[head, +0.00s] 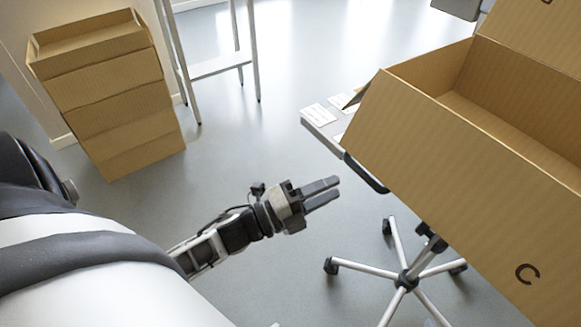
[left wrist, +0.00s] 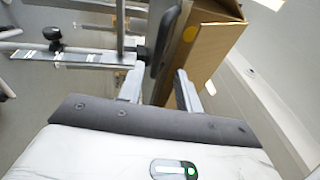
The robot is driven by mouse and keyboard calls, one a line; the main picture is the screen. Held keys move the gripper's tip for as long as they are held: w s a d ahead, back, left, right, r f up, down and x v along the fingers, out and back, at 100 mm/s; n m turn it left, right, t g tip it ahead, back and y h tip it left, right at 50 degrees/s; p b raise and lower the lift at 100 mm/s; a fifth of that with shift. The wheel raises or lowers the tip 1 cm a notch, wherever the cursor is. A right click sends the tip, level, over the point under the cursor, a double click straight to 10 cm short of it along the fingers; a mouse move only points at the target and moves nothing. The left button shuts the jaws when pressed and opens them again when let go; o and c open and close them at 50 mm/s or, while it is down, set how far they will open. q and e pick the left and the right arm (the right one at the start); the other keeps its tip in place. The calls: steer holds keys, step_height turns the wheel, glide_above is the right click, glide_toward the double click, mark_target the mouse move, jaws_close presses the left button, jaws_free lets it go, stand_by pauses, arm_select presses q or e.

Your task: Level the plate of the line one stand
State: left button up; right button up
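A wheeled stand (head: 403,279) with a star-shaped base is at the right in the head view. Its grey plate (head: 322,127) shows at the left edge, with a black handle-like bar (head: 365,174) along it. A large open cardboard box marked C (head: 450,180) hides most of the plate, so its tilt is hard to tell. My left gripper (head: 322,192) is open and empty, left of the stand and apart from the bar. In the left wrist view its fingers (left wrist: 159,88) are spread, with a dark bar (left wrist: 166,38) and the box (left wrist: 212,50) beyond. My right gripper is not in view.
A stack of cardboard boxes (head: 110,100) stands at the left by the wall. A metal-legged frame (head: 220,66) stands behind.

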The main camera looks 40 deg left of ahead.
arm_select(q)
steer(key=v, duration=0.7)
steer(key=shift+s+a, duration=0.15)
steer(key=shift+s, duration=0.1)
